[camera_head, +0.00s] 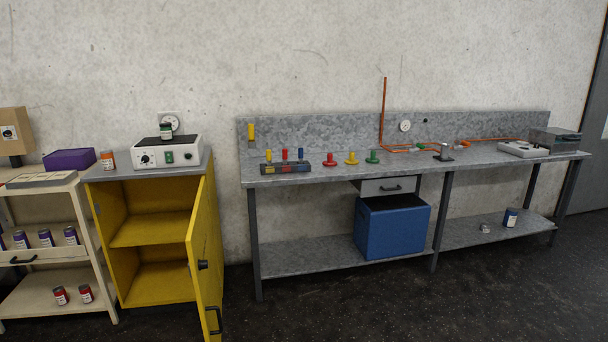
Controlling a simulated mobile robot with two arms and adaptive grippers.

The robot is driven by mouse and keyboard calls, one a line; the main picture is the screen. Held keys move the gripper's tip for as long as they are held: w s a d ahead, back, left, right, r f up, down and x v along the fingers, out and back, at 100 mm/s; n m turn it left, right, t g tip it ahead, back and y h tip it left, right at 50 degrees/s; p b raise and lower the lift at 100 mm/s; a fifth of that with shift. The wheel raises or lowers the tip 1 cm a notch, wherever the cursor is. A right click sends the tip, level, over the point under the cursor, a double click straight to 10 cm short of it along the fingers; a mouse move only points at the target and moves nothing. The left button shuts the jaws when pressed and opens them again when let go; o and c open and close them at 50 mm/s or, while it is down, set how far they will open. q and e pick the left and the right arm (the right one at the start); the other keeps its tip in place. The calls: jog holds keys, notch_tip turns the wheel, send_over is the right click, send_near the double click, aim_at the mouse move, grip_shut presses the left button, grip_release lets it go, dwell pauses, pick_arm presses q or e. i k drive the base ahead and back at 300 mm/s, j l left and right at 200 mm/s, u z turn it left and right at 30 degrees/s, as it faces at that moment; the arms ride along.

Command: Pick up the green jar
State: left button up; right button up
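A small jar with a dark green top and a pale label (165,131) stands upright on the white device (168,152). The device sits on top of the yellow cabinet (155,232) at the left. The jar is small in the picture, so its exact green is hard to tell. Neither of my grippers is in view.
The cabinet door (205,260) hangs open toward me. An orange jar (107,160) stands left of the device. A cream shelf cart (60,265) holds several jars. A long grey workbench (330,174) carries coloured pegs. Dark floor in front is clear.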

aim_at(166, 134)
jog(key=l+u, duration=0.9)
jog(key=i+j+u, duration=0.45)
jog(key=i, duration=0.2)
jog(key=i+j+u, duration=0.25)
jog(key=i+u, duration=0.2)
jog(key=i, duration=0.3)
jog(key=i+u, duration=0.4)
jog(key=i, duration=0.3)
jog(key=i+z, duration=0.4)
jog(key=i, duration=0.2)
jog(key=i+j+z, duration=0.3)
jog(key=i+z, duration=0.15)
jog(key=i, duration=0.1)
